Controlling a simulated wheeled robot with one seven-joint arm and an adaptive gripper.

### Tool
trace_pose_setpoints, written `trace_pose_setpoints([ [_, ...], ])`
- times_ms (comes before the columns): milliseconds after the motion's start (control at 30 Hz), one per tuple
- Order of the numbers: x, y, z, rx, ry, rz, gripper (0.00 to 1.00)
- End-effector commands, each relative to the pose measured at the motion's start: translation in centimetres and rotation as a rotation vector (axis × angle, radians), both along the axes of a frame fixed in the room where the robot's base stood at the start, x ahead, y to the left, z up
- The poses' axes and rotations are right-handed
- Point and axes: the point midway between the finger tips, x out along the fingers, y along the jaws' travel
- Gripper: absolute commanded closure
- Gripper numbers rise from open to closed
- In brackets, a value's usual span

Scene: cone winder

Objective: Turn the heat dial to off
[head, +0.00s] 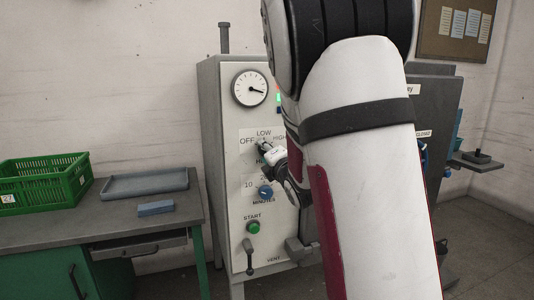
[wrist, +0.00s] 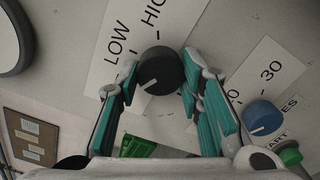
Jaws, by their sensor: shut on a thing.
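The heat dial (wrist: 160,68) is a round black knob on the pale panel, with a white pointer line. In the wrist view the line points down and left, the side where the head view shows OFF. The OFF label (head: 247,141) is left of the dial in the head view; it cannot be seen in the wrist view. LOW (wrist: 117,40) and HIGH (wrist: 154,14) show above the dial. My gripper (wrist: 160,72) is shut on the dial, a teal-padded finger on each side. In the head view my gripper (head: 262,147) mostly hides the dial.
The blue minutes dial (head: 265,192) and green start button (head: 253,228) sit below on the machine (head: 222,180). A gauge (head: 250,88) is above. A bench at left holds a green crate (head: 45,182), a grey tray (head: 145,183) and a blue block (head: 155,208).

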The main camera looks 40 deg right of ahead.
Motion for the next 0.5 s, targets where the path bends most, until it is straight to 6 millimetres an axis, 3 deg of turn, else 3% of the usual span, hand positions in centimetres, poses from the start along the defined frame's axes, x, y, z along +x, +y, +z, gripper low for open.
trace_pose_setpoints([
  [33,0.0,0.07,-0.17,-0.001,0.004,0.001,0.59],
  [100,0.0,0.07,-0.16,0.0,0.004,0.001,0.46],
  [500,-0.71,0.2,-0.08,0.002,0.002,0.0,0.46],
])
